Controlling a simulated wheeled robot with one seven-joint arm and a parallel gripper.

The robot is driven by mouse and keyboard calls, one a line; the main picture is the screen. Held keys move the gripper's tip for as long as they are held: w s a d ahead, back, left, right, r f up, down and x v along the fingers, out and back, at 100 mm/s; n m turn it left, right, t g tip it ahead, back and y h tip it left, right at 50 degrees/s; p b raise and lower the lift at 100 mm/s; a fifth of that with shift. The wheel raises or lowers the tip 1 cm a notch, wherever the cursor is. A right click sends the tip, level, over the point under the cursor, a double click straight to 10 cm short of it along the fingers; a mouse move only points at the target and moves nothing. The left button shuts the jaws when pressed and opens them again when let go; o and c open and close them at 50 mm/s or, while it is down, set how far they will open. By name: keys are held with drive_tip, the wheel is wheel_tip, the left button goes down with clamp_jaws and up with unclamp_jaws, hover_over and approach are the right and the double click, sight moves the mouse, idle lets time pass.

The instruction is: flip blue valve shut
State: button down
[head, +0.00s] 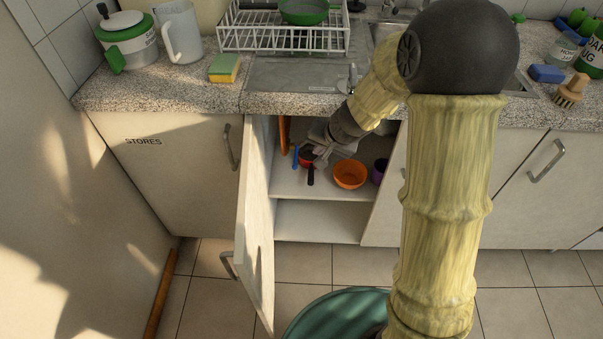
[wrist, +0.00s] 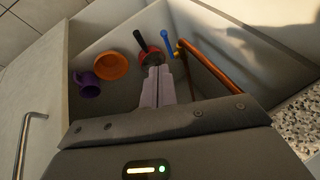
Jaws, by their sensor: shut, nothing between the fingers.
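The blue valve (head: 295,157) is a small narrow blue shape inside the open cupboard, at the left by an orange-brown pipe (head: 283,133). In the wrist view, the blue valve (wrist: 168,43) lies just beyond and right of my fingertips, with a blue part reaching toward the pipe (wrist: 212,68). My gripper (head: 321,152) is inside the cupboard, right of the blue valve. In the wrist view, my gripper (wrist: 157,70) has its fingers together and empty. A gap shows between fingers and blue valve. Whether the valve is open or closed is unclear.
A red piece with a black handle (wrist: 141,40) is close beside the fingertips. An orange bowl (head: 349,175) and purple mug (head: 379,170) stand right on the shelf. The open cupboard door (head: 256,220) borders the left. The countertop (head: 180,98) is above.

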drive_tip(key=w+a+f+m+b, duration=0.1)
drive_tip(key=w+a+f+b, duration=0.1)
drive_tip(key=f, duration=0.3)
drive_tip(key=shift+w+f+t, duration=0.25)
drive_tip(key=shift+w+t, duration=0.05)
drive_tip(key=shift+w, duration=0.6)
drive_tip(key=shift+b, duration=0.3)
drive_tip(key=b+x, duration=0.2)
drive_tip(key=x, duration=0.8)
